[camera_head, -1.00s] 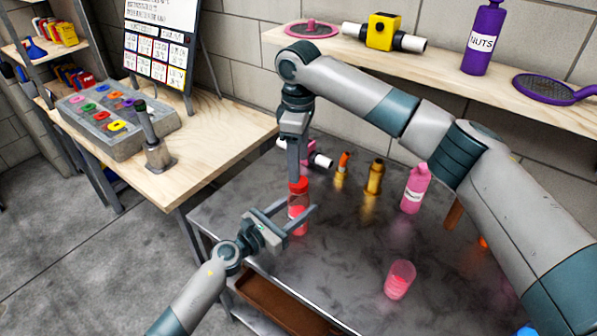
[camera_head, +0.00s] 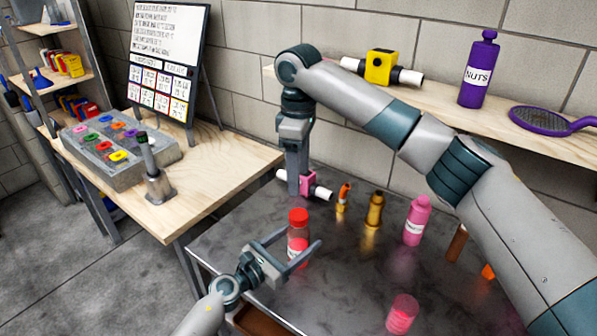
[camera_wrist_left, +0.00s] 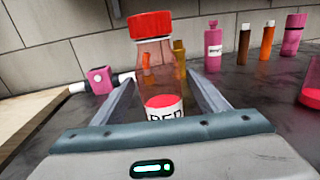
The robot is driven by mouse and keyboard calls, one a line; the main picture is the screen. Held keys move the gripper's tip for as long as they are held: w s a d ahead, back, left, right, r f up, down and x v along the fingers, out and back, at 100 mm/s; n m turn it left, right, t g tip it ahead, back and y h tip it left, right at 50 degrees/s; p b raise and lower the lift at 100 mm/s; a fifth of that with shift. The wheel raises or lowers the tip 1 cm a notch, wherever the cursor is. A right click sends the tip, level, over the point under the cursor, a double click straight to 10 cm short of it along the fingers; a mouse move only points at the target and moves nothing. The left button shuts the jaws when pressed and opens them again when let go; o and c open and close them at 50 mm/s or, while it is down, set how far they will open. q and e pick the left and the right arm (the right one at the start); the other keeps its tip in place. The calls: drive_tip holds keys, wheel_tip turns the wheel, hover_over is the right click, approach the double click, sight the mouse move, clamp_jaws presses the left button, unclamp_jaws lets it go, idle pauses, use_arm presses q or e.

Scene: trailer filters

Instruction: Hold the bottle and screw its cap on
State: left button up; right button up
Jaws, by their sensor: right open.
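The clear bottle (camera_head: 298,246) with red contents and a dark-lettered white label stands upright on the dark metal table. Its red cap (camera_head: 298,216) sits on top; the bottle (camera_wrist_left: 161,84) and cap (camera_wrist_left: 150,24) also show in the left wrist view. I cannot tell how tight the cap is. My left gripper (camera_head: 301,239) is open, its two fingers on either side of the bottle with gaps showing in the left wrist view. My right gripper (camera_head: 298,190) is open and empty, pointing down above and apart from the cap.
Behind the bottle stand a pink block with white ends (camera_head: 318,189), an orange bottle (camera_head: 343,198), a gold bottle (camera_head: 375,210) and a pink bottle (camera_head: 416,221). A red-pink cup (camera_head: 402,314) stands at the front right. A wooden shelf (camera_head: 450,102) runs along the wall.

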use_arm(q)
drive_tip(key=b+v, duration=0.3)
drive_tip(key=v, duration=1.2)
drive_tip(key=shift+s+a+f, duration=0.1)
drive_tip(key=shift+s+a, duration=0.15)
use_arm(e)
drive_tip(key=shift+f, duration=1.7)
use_arm(q)
drive_tip(key=shift+v, duration=0.85)
